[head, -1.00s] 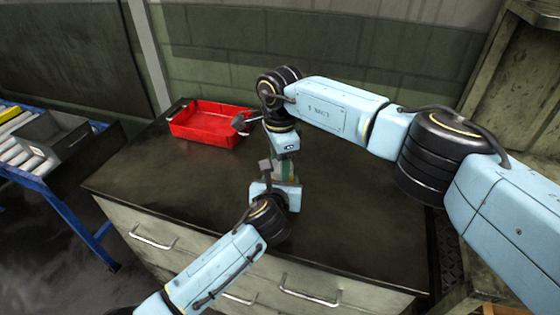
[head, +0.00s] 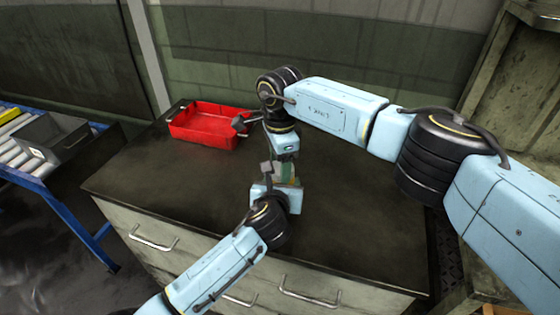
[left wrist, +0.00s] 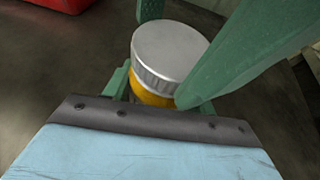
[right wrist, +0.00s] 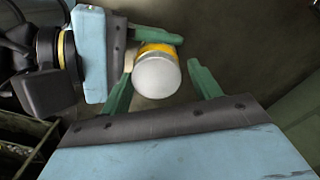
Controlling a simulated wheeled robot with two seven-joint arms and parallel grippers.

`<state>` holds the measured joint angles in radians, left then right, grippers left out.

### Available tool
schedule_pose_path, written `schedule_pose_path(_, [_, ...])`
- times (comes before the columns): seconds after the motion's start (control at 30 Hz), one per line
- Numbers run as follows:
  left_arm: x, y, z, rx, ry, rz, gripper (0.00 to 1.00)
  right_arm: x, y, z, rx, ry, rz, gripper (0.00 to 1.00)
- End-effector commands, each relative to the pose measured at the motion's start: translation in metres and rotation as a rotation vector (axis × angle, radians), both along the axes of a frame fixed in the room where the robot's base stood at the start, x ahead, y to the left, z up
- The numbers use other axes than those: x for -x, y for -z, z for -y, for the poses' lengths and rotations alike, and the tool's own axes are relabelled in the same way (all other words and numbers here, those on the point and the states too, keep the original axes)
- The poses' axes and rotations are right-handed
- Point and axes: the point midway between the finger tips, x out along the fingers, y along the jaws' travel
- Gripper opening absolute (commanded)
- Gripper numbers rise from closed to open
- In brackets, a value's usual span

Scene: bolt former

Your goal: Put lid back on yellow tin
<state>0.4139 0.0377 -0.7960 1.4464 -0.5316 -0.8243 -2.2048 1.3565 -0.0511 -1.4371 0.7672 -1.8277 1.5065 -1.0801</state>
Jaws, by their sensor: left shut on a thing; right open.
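The yellow tin (left wrist: 150,97) has a silver lid (left wrist: 170,50) on its top, seen close up in the left wrist view. My left gripper (left wrist: 163,100) is shut on the tin's yellow body below the lid. In the right wrist view the pale lid (right wrist: 156,78) faces the camera, with the yellow tin (right wrist: 158,48) behind it. My right gripper (right wrist: 160,85) is open, one finger on each side of the lid, with visible gaps. In the head view my right gripper (head: 287,168) is just above my left gripper (head: 277,188); the tin is mostly hidden between them.
A red tray (head: 210,128) sits at the back left of the dark worktop (head: 170,180). A grey bin (head: 58,138) stands on a blue-framed roller rack at the far left. The worktop to the right of my grippers is clear.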

Motion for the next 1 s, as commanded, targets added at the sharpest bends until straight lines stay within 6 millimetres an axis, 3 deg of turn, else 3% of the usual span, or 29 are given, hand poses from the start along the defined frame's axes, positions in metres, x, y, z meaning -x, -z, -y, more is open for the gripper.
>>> schedule_pose_path(0.23, [-0.003, 0.000, -0.005, -0.004, -0.009, 0.000, 0.00, 0.005, -0.007, -0.005, -0.004, -0.010, -0.014, 0.73])
schedule_pose_path(0.53, [0.000, 0.006, -0.007, -0.009, -0.012, -0.013, 0.00, 0.004, -0.047, -0.006, -0.008, -0.012, -0.007, 0.73])
schedule_pose_path(0.87, [-0.001, 0.003, -0.004, -0.005, -0.007, -0.005, 0.00, 0.003, -0.046, -0.002, -0.003, -0.011, -0.007, 0.70])
schedule_pose_path(1.0, [-0.001, 0.002, -0.003, -0.004, -0.005, -0.002, 0.00, 0.002, -0.053, -0.002, -0.001, -0.105, -0.006, 0.70])
